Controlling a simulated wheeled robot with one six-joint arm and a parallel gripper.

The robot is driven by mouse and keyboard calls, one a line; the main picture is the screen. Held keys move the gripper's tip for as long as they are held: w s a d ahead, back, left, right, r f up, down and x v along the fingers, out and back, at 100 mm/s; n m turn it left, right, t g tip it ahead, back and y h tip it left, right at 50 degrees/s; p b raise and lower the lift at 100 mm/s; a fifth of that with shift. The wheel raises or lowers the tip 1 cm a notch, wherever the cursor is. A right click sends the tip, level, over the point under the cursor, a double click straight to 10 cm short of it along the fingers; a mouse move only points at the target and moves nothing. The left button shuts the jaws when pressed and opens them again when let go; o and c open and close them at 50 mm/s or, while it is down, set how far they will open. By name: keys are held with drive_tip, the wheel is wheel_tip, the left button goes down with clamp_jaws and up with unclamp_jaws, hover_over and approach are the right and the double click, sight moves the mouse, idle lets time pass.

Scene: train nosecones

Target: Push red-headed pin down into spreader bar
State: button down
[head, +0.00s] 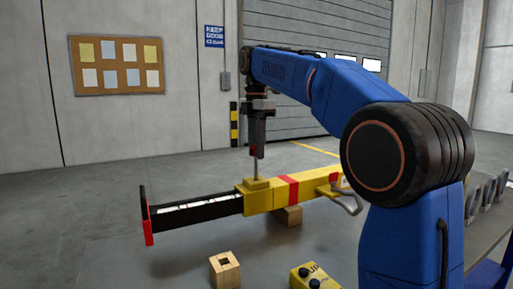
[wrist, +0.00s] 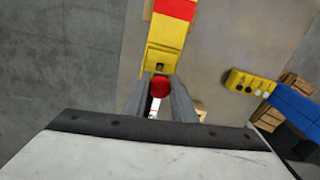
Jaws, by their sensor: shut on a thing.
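The yellow spreader bar (head: 268,197) with red bands lies across the table, with a black inner section (head: 200,213) reaching left to a red end plate. In the wrist view the yellow bar (wrist: 166,35) runs upward from the jaws. My gripper (head: 257,153) points straight down above the yellow raised block (head: 257,183) on the bar. It is shut on the red-headed pin, whose red head (wrist: 160,87) shows between the two fingers. The thin pin shaft (head: 256,168) stands upright, its lower end meeting the block. How deep its tip sits is hidden.
A wooden block with a square hole (head: 225,270) and a yellow control box (head: 315,276) stand on the table's near side. Another wooden block (head: 289,215) is under the bar. A grey shackle (head: 345,200) hangs at its right end. The table (head: 180,265) is bare at left front.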

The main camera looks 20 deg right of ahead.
sight(257, 178)
drive_tip(key=shift+f, duration=3.6)
idle(1.3)
drive_tip(key=c, duration=1.4)
unclamp_jaws()
wheel_tip(257, 178, up, 11)
drive_tip(key=shift+f, duration=0.1)
drive_tip(key=shift+r, duration=0.6)
